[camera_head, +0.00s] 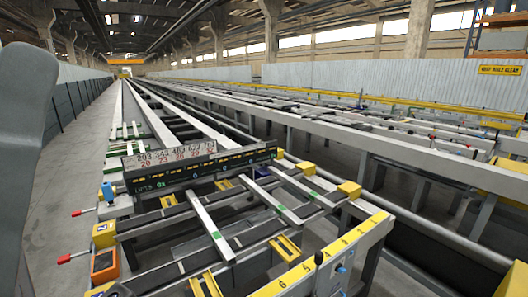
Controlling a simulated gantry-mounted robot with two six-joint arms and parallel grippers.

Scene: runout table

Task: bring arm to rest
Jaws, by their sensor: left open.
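My left arm (28,110) shows as a large grey shape very close to the camera along the left edge. It stands upright in the picture, apart from the runout table in this view. The left gripper is open, though its fingertips cannot be made out clearly, and I see nothing held. My right arm and gripper are not in view. The runout table (228,200) lies ahead with pale bars across it. A number board (170,157) stands across it above a dark display panel (200,168).
Red-tipped handles (66,258) stick out at the table's left side, near an orange-framed device (104,264). A yellow numbered scale (330,255) runs along the front right. A grey walkway (75,185) on the left is clear. Long rails (300,105) and a pale wall (400,80) lie beyond.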

